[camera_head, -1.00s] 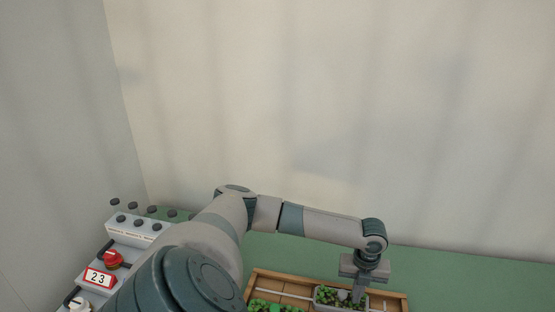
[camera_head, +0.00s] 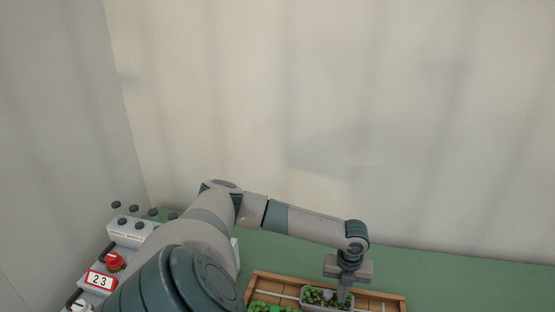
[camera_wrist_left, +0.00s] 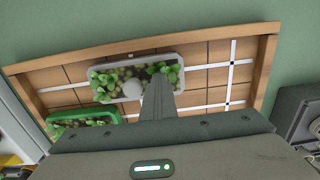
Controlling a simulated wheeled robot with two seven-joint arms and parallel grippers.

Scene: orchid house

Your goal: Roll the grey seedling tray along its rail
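The grey seedling tray (camera_head: 328,308), filled with green seedlings, sits in a wooden frame at the bottom of the head view. It also shows in the left wrist view (camera_wrist_left: 140,60), with a pale round knob (camera_wrist_left: 132,89) in its middle. My left gripper (camera_head: 343,298) points down into the tray. In the left wrist view its fingers (camera_wrist_left: 158,84) look shut together, just right of the knob. They appear to be beside the knob, not around it; contact is hard to tell. My right gripper is out of view.
A green tray (camera_wrist_left: 62,127) of seedlings lies left of the grey one. The wooden frame (camera_wrist_left: 262,70) has pale rails and free room to the right. A control panel with a red knob (camera_head: 114,261) and a "23" display (camera_head: 99,280) stands at left.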

